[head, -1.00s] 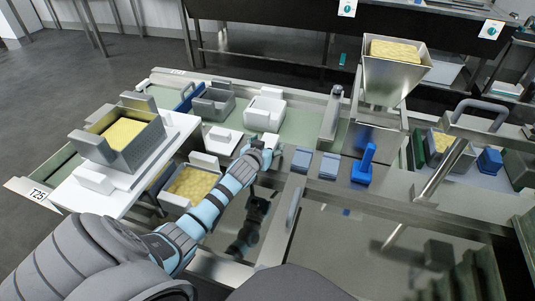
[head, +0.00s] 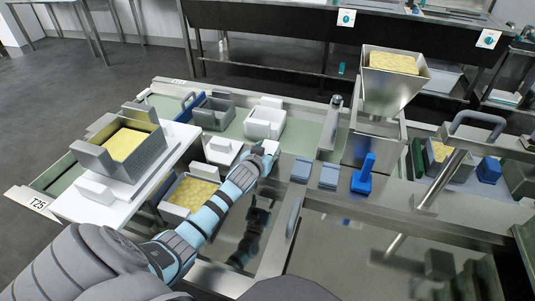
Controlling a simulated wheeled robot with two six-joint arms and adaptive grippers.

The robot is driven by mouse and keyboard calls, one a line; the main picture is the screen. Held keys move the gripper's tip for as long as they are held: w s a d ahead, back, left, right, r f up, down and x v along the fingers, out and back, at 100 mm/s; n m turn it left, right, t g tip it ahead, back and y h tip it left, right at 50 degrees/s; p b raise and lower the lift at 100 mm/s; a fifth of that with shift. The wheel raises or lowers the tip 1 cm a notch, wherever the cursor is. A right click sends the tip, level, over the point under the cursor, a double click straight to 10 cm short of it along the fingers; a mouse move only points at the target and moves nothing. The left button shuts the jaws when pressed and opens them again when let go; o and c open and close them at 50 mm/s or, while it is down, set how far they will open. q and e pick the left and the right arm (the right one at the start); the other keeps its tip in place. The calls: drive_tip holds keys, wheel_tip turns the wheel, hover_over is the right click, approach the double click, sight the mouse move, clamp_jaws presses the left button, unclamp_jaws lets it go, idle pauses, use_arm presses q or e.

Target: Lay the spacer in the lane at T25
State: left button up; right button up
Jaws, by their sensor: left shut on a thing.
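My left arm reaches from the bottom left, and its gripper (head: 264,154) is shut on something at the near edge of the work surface. The hand hides most of what it holds, and I cannot make out its shape. I cannot pick out the spacer with certainty. The T25 label (head: 38,203) is on the near left end of the green lane (head: 62,172). A white board (head: 178,152) lies across that end, bearing a grey mould (head: 150,158) of yellow curd. My right gripper is not in view.
A grey mould (head: 212,113) and a white mould (head: 264,122) stand behind. A blue tool (head: 363,176) and a steel hopper (head: 393,85) are on the right.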

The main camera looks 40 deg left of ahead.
sight(268, 150)
use_arm(q)
wheel_tip(268, 150, up, 19)
drive_tip(key=p, duration=0.7)
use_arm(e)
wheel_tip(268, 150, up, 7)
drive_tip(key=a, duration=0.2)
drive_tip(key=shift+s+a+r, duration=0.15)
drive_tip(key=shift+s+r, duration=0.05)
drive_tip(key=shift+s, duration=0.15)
